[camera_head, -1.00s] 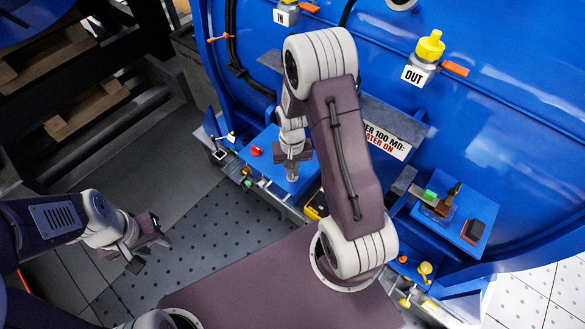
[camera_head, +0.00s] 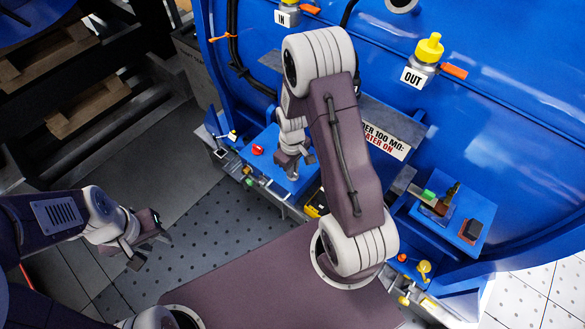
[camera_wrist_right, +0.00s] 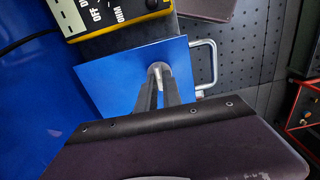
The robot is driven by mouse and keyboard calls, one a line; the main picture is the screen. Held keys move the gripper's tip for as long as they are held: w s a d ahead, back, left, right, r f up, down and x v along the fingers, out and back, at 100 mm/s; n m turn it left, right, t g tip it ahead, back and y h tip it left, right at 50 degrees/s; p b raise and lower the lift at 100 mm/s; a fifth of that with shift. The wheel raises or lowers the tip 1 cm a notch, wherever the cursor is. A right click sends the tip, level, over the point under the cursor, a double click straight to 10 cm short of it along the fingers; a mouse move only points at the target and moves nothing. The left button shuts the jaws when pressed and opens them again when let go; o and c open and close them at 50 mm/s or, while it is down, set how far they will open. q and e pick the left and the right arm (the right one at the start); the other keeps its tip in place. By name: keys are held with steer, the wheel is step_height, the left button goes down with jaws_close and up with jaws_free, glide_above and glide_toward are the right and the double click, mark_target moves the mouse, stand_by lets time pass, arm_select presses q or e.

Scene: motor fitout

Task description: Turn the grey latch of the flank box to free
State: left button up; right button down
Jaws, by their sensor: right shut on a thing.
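The flank box (camera_head: 268,140) is blue and stands against the big blue housing, left of my right forearm in the head view. In the right wrist view its blue lid (camera_wrist_right: 110,80) lies below the fingers. The grey latch (camera_wrist_right: 158,70) is a small round knob on that lid. My right gripper (camera_wrist_right: 160,88) is shut on the latch, with one finger on each side. In the head view the right gripper (camera_head: 293,168) hides most of the latch. My left gripper (camera_head: 151,247) is open and empty, well left of the box above the floor.
A yellow meter (camera_wrist_right: 115,14) sits beside the lid in the right wrist view. A metal handle (camera_wrist_right: 208,62) stands at the lid's other side. A red knob (camera_head: 258,150) is on the box's left. Another small blue box (camera_head: 450,222) is right of my right arm.

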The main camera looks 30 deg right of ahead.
steer(key=shift+w, duration=0.1)
stand_by(0.3)
steer(key=c, duration=1.5)
jaws_free()
step_height(320, 180, up, 9)
steer(key=shift+a+n+b, duration=0.15)
steer(key=shift+n+b, duration=0.15)
